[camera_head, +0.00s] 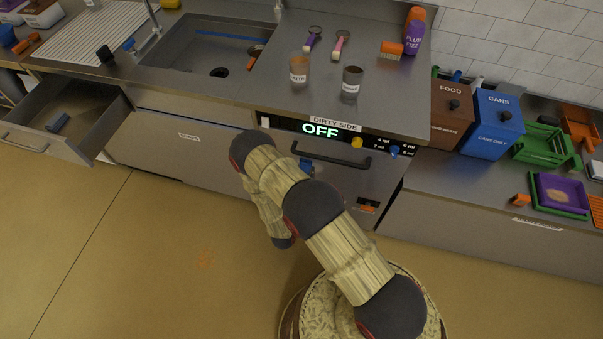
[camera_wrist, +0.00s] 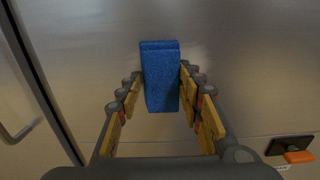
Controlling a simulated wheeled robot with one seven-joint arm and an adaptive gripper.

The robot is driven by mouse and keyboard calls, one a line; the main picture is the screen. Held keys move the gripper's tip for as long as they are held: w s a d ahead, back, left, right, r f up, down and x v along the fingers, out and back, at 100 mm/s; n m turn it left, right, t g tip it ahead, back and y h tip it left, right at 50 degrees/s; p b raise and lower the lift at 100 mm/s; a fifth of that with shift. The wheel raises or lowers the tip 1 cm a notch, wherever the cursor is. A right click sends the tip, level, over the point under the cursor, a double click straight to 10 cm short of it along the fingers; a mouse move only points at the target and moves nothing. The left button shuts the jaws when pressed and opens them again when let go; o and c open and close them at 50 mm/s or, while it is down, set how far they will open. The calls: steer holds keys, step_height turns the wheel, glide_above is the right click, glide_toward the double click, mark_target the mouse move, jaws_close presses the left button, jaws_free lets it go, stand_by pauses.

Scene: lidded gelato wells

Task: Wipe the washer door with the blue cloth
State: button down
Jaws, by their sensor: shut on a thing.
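The washer door (camera_head: 338,187) is a steel panel below the lit OFF display, with a dark bar handle (camera_head: 331,164). In the wrist view a bare steel face (camera_wrist: 245,60) fills most of the picture. My gripper (camera_wrist: 160,82) is shut on the blue cloth (camera_wrist: 160,75), a thick block-like piece between the fingertips. The cloth is in front of the steel face; I cannot tell whether it touches. In the head view my arm hides the gripper, and a small blue patch (camera_head: 306,165) shows near the door's upper left.
An open drawer (camera_head: 92,140) with a blue-grey item (camera_head: 57,122) juts out at left. Two cups (camera_head: 299,70) stand on the counter above the washer. An orange latch (camera_head: 367,208) sits low on the door's right. Open floor (camera_head: 130,250) lies at left.

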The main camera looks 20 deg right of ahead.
mark_target(317, 168)
steer(key=shift+s+d, duration=0.4)
steer(key=shift+d, duration=0.25)
steer(key=shift+s+d, duration=0.4)
steer(key=shift+d, duration=0.2)
steer(key=shift+d, duration=0.1)
steer(key=shift+s+d, duration=0.45)
steer(key=shift+d, duration=0.1)
steer(key=shift+w+a+b, duration=0.15)
steer(key=shift+w+a, duration=0.45)
steer(key=shift+a, duration=0.25)
steer(key=shift+w+a+b, duration=0.15)
steer(key=shift+w+a, duration=0.45)
steer(key=shift+a, duration=0.2)
steer(key=shift+w+a, duration=0.1)
steer(key=shift+w+a+b, duration=0.25)
steer(key=shift+w+a, duration=0.25)
steer(key=shift+a, duration=0.3)
steer(key=shift+w+a+b, duration=0.25)
steer(key=shift+w+a, duration=0.25)
steer(key=shift+a, duration=0.25)
steer(key=shift+w+a, duration=0.1)
